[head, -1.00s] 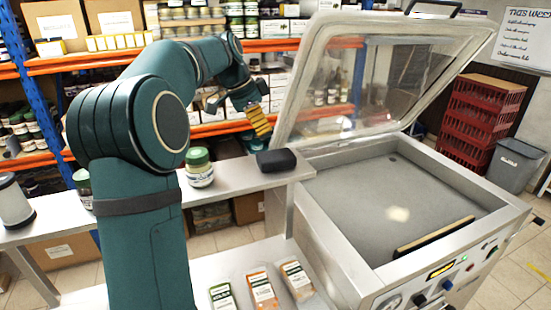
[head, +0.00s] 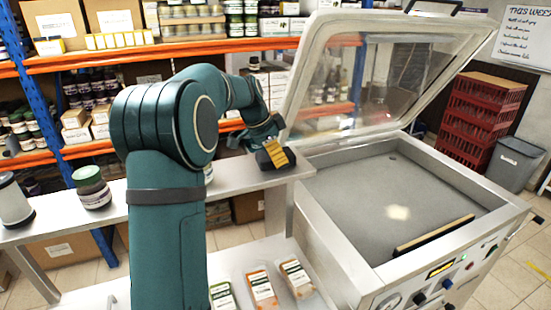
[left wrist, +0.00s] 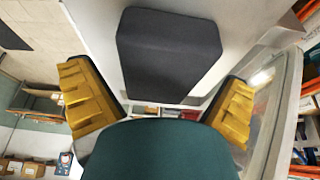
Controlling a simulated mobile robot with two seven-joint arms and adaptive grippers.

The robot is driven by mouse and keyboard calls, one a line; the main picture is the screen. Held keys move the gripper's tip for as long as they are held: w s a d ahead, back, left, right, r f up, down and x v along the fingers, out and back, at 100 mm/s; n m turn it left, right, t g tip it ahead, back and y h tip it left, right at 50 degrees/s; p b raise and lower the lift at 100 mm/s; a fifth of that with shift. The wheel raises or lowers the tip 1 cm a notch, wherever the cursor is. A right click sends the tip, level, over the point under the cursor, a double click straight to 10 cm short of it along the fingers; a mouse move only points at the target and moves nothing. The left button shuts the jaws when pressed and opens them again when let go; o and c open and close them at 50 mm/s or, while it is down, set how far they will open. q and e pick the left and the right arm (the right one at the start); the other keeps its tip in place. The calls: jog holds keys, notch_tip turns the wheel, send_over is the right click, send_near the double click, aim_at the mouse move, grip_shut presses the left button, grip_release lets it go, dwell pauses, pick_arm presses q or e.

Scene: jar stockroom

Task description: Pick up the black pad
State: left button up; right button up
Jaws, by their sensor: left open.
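The black pad (head: 263,161) is a dark block with rounded edges at the right end of the metal shelf, partly hidden by my gripper in the head view. In the left wrist view the black pad (left wrist: 168,50) fills the upper middle, lying on the pale shelf surface. My left gripper (head: 277,154) is open, with yellow ridged finger pads, right at the pad. In the left wrist view the fingers of my left gripper (left wrist: 158,95) stand apart to either side of the pad's near end. I cannot tell whether they touch it. My right gripper is not in view.
The metal shelf (head: 135,202) also bears a green-lidded jar (head: 92,188); another jar is mostly hidden behind my arm. A chamber machine (head: 350,215) with its clear lid (head: 375,75) raised stands close on the right. Several pouches (head: 261,288) lie below in front.

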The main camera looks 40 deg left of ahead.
pick_arm(q)
jog(key=shift+f, duration=0.25)
dwell(0.5)
jog(key=c, duration=1)
